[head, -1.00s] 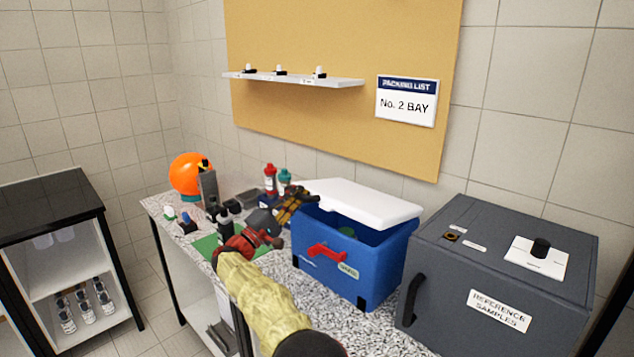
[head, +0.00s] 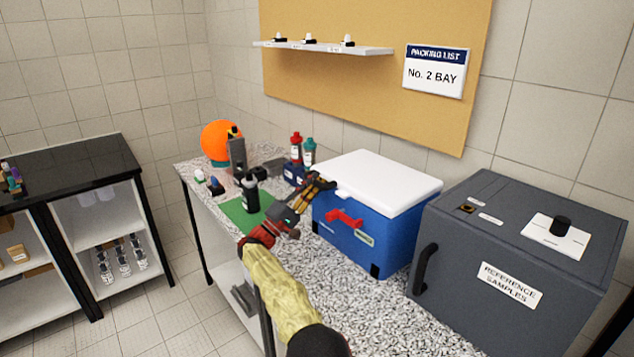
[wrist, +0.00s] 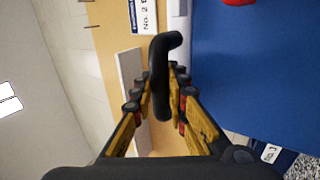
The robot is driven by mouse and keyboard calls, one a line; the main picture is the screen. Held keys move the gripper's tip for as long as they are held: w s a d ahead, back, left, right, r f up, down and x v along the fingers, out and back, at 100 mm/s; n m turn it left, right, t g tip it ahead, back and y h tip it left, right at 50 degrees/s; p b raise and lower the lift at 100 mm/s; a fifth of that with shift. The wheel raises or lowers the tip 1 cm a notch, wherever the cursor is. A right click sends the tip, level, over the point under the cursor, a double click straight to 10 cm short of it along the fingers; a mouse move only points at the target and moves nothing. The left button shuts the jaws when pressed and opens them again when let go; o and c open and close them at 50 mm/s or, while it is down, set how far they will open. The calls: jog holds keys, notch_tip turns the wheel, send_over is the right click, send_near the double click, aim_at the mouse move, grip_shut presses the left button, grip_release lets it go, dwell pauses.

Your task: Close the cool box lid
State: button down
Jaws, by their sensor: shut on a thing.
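The cool box (head: 375,245) is blue with a red latch (head: 345,218) on its front and stands on the speckled bench. Its white lid (head: 380,180) lies level on top, with no gap showing along the front. My gripper (head: 322,186) is at the box's left side, near the lid's left edge. In the wrist view, my gripper (wrist: 163,90) is shut on a black bent bar (wrist: 163,75). I cannot tell what the bar is fixed to. The blue box wall (wrist: 250,80) fills the right of that view.
A grey reference samples cabinet (head: 520,250) stands close to the box's right. Red-capped and teal bottles (head: 302,150), a green mat (head: 240,212) with a dark bottle (head: 250,195), and an orange ball (head: 220,140) are to the left. Bare bench (head: 360,310) shows in front.

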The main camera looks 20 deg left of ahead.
jog(key=shift+a+f, duration=0.1)
jog(key=shift+f, duration=0.7)
jog(key=c, duration=2.2)
grip_release()
jog(key=shift+s, duration=0.1)
jog(key=shift+o, duration=0.7)
jog(key=shift+s+a, duration=0.1)
jog(key=shift+r, duration=0.2)
jog(key=shift+r, duration=0.1)
jog(key=v, duration=1.1)
jog(key=shift+s+a+f, duration=0.2)
jog(key=shift+s+f, duration=0.05)
jog(key=shift+s, duration=0.1)
